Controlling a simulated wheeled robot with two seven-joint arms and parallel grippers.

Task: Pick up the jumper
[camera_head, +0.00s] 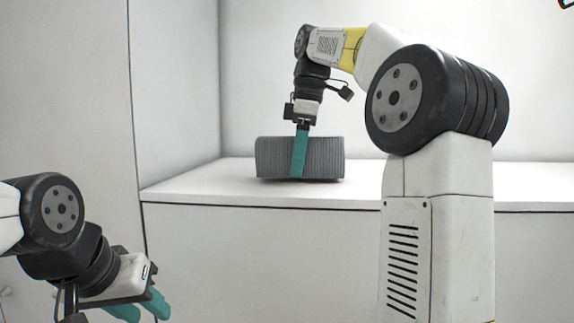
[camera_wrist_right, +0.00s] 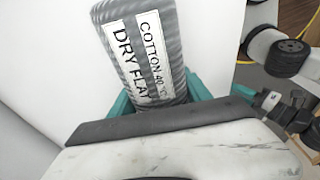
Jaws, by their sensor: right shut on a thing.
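The jumper (camera_head: 325,158) is a grey ribbed bundle, folded or rolled, on the white surface in the head view. My right gripper (camera_head: 299,160) points down over it, with a teal finger against its near side. In the right wrist view the jumper (camera_wrist_right: 146,50) lies between the teal fingers (camera_wrist_right: 160,98) and carries a white label reading "COTTON 40°C" and "DRY FLAT". The right gripper is shut on it. My left gripper (camera_head: 140,306) is at the lower left of the head view, well away from the jumper, with its teal fingers apart and empty.
The white counter (camera_head: 210,185) has free room left of the jumper. A white wall (camera_head: 265,70) stands close behind it, and another white panel (camera_head: 170,80) rises at the left. The counter's front edge drops off below the jumper.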

